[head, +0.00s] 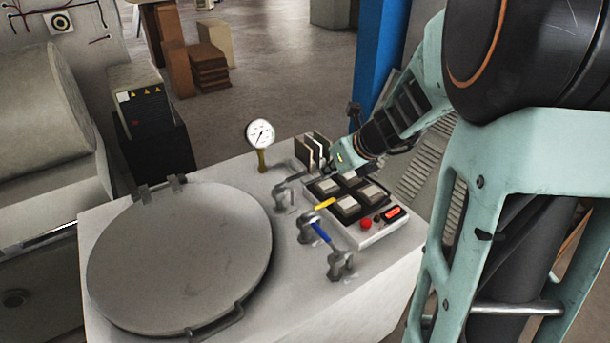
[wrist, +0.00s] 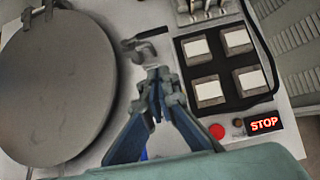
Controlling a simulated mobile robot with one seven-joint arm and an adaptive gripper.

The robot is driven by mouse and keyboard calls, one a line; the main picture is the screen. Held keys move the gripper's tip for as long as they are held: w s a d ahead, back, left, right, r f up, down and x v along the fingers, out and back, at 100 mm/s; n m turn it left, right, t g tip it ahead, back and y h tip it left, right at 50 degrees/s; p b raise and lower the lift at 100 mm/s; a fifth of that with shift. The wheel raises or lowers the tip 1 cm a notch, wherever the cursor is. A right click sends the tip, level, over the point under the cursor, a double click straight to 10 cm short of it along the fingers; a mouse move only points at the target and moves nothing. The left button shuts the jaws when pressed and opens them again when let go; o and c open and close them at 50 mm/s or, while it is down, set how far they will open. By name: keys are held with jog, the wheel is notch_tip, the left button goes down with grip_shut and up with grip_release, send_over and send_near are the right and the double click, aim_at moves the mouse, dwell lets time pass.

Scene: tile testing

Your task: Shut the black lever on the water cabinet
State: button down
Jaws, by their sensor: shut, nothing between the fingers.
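The water cabinet (head: 290,272) is a pale grey box with a large round lid. Its black lever (head: 292,179) is the farthest of three valve levers, beside the button panel. In the wrist view the lever (wrist: 152,33) lies just beyond the fingertips, with its grey valve body below it. My gripper (wrist: 157,76) is shut and empty, over the cabinet top close to that valve. I cannot tell whether it touches. In the head view my gripper (head: 335,168) comes in from the right above the panel's far edge, its fingertips hard to make out.
A yellow lever (head: 325,204) and a blue lever (head: 320,232) stand nearer. The button panel (head: 372,238) has a red button and a lit STOP display (wrist: 264,124). A pressure gauge (head: 260,135) and slotted rack (head: 311,150) stand behind. The round lid (head: 180,255) fills the left.

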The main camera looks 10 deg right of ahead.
jog(key=w+r+b+x, duration=0.1)
jog(key=x, duration=0.5)
jog(key=w+b+x, duration=0.1)
jog(key=b+x, duration=0.1)
jog(key=x, duration=0.5)
jog(key=shift+a+r, duration=0.3)
jog(key=shift+a, duration=0.15)
jog(key=shift+w+n, duration=0.2)
jog(key=shift+n, duration=0.2)
